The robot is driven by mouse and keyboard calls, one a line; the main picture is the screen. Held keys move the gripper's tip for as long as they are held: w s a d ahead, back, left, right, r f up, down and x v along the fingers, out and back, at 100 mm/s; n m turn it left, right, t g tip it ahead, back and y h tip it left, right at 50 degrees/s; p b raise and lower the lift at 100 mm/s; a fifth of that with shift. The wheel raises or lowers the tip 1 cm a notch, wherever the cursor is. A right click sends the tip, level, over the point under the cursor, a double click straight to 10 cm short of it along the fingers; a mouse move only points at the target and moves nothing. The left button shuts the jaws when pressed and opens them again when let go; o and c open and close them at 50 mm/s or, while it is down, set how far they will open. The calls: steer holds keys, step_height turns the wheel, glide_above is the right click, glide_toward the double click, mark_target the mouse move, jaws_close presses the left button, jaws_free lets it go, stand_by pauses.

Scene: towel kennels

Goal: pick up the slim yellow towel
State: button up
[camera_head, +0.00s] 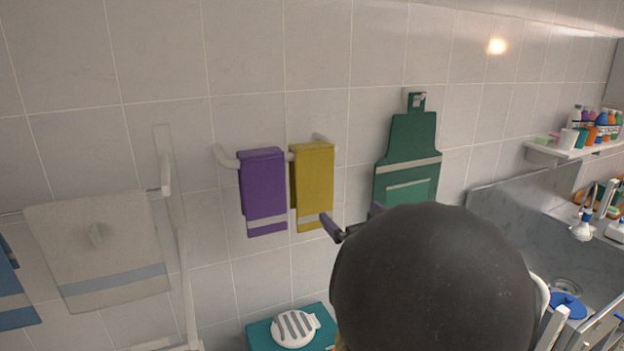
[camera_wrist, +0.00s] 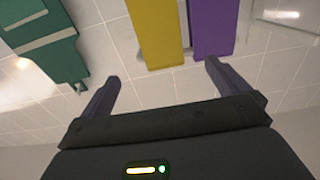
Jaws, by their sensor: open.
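The slim yellow towel (camera_head: 314,185) hangs over a short white wall rail, with a pale band near its lower end. A purple towel (camera_head: 263,190) hangs beside it on the left. In the wrist view, which looks upside down, the yellow towel (camera_wrist: 155,30) lies ahead between the finger directions, and the purple towel (camera_wrist: 213,25) is at its right. My gripper (camera_wrist: 162,78) is open and empty, apart from both towels. In the head view my gripper's fingertips (camera_head: 352,222) show just right of the yellow towel's lower end; my dark arm hides the rest.
A green apron (camera_head: 408,155) hangs on a hook to the right. A white towel (camera_head: 100,245) hangs on a rack at left. A teal box (camera_head: 262,335) with a striped white item (camera_head: 294,328) stands below. A sink and a shelf (camera_head: 575,150) with bottles are at right.

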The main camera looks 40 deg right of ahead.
steer(key=shift+w, duration=0.1)
steer(key=p, duration=0.4)
glide_toward(316, 180)
steer(key=a+x, duration=0.1)
steer(key=x, duration=0.2)
steer(key=p+x, duration=0.2)
steer(key=d+p+x, duration=0.1)
steer(key=p+x, duration=0.1)
steer(key=x, duration=0.1)
steer(key=shift+w+r, duration=0.1)
steer(key=shift+w, duration=0.3)
steer(key=shift+s, duration=0.25)
steer(key=shift+w, duration=0.1)
